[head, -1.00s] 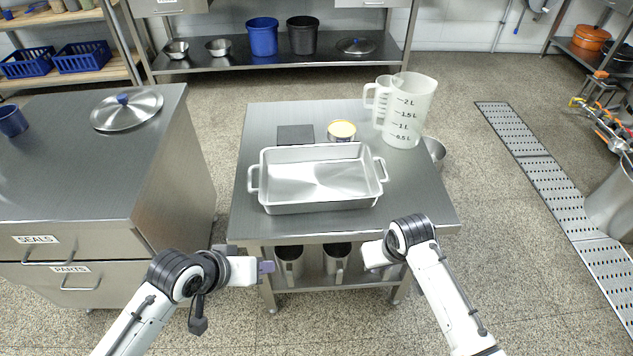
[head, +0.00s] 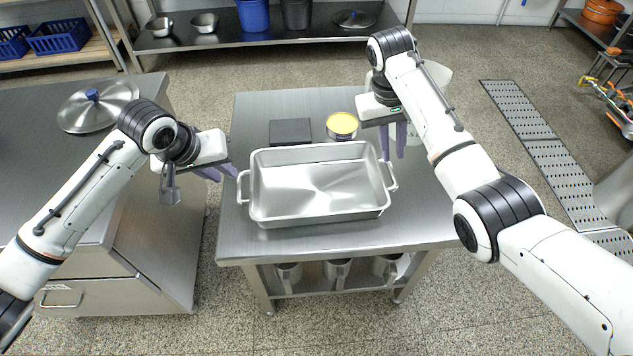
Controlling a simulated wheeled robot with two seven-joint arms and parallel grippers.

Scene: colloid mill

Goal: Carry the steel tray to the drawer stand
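The steel tray (head: 318,216) is a rectangular pan with a loop handle at each short end. It sits empty on the steel table (head: 330,240). My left gripper (head: 222,174) is just left of the tray's left handle, its purple fingers pointing toward it, apart from it. My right gripper (head: 393,148) is above and behind the right handle, fingers pointing down with a gap between them, holding nothing that I can see. The drawer stand (head: 82,291) is at the left. Its top is partly hidden by my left arm.
A steel lid with a blue knob (head: 98,107) lies on the drawer stand. A dark block (head: 290,132) and a yellow-topped tin (head: 342,124) are behind the tray. A measuring jug (head: 436,78) is mostly hidden behind my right arm. Several steel jugs (head: 338,270) stand on the lower shelf.

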